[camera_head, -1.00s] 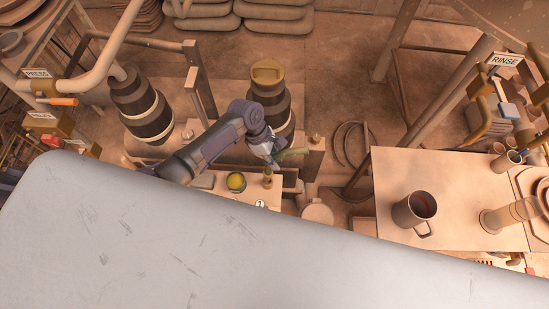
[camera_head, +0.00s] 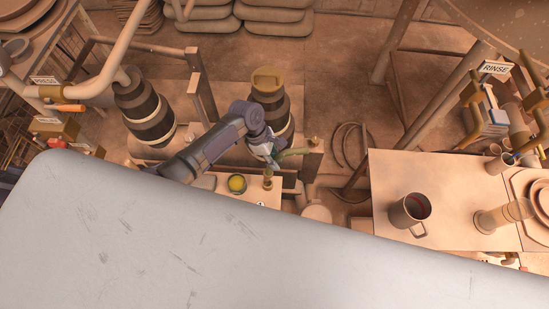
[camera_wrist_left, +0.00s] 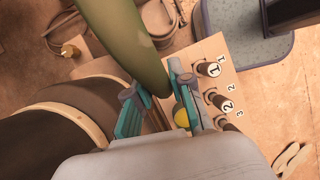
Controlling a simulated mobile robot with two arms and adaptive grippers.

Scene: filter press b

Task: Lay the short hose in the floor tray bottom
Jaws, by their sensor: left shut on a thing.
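A blue-grey tray (camera_wrist_left: 237,55), likely the floor tray, lies low at the wrist view's upper right. My right gripper is not in view.
A board with pegs numbered 1 (camera_wrist_left: 209,69), 2 and 3 is close to the gripper. Dark banded vessels (camera_head: 145,105) stand left of and behind it. A table with a mug (camera_head: 410,210) is at right. A coiled hose (camera_head: 347,145) lies on the floor.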

